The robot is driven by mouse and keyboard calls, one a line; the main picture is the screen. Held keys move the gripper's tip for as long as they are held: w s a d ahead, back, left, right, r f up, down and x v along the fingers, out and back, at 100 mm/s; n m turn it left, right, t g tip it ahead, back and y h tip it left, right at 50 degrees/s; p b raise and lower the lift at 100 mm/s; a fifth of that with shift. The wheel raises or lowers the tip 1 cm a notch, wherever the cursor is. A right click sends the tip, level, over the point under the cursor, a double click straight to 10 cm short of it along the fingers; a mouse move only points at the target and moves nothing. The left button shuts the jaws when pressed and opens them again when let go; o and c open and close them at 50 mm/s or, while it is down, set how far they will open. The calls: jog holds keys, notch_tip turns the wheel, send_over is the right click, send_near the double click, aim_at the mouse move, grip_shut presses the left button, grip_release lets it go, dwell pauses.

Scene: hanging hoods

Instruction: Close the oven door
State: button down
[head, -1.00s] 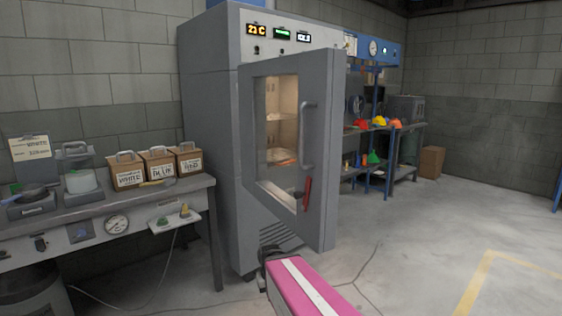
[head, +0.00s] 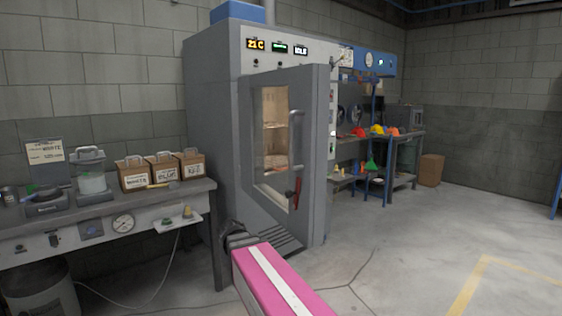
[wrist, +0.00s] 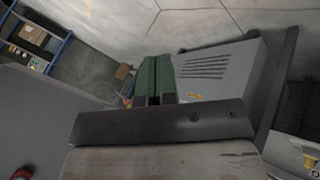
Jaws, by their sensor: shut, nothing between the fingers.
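The oven is a tall grey cabinet (head: 212,140) with lit displays on top. Its grey door (head: 313,150) has a window, a vertical handle (head: 296,124) and a red lever (head: 296,192) on the right side. The door stands ajar, its handle side out from the cabinet front. My gripper is at the end of the pink arm, low by the oven's lower front; its fingers are hidden in the head view. In the wrist view its green fingertips (wrist: 156,78) are together and empty, beside a slotted grey panel (wrist: 222,72).
A workbench (head: 100,212) with labelled boxes (head: 163,171) and a scale stands left of the oven. Shelving (head: 375,180) with coloured hard hats or funnels is behind on the right. Open floor (head: 420,250) lies to the right.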

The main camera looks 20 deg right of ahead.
jog(key=w+r+m+t+h, duration=0.1)
jog(key=w+r+m+h, duration=0.15)
jog(key=r, duration=0.65)
jog(key=w+r+m+t+h, duration=0.1)
jog(key=w+r+m+h, duration=0.15)
jog(key=r, duration=0.65)
jog(key=m+g+h, duration=0.1)
jog(key=m+h, duration=0.5)
jog(key=m, duration=0.1)
send_near(282, 159)
jog(key=s+a+r, duration=0.2)
jog(key=s+a, duration=0.3)
jog(key=d, duration=0.4)
jog(key=w+d, duration=0.1)
jog(key=d, duration=0.8)
jog(key=shift+w+f, duration=0.25)
jog(key=shift+d, duration=0.1)
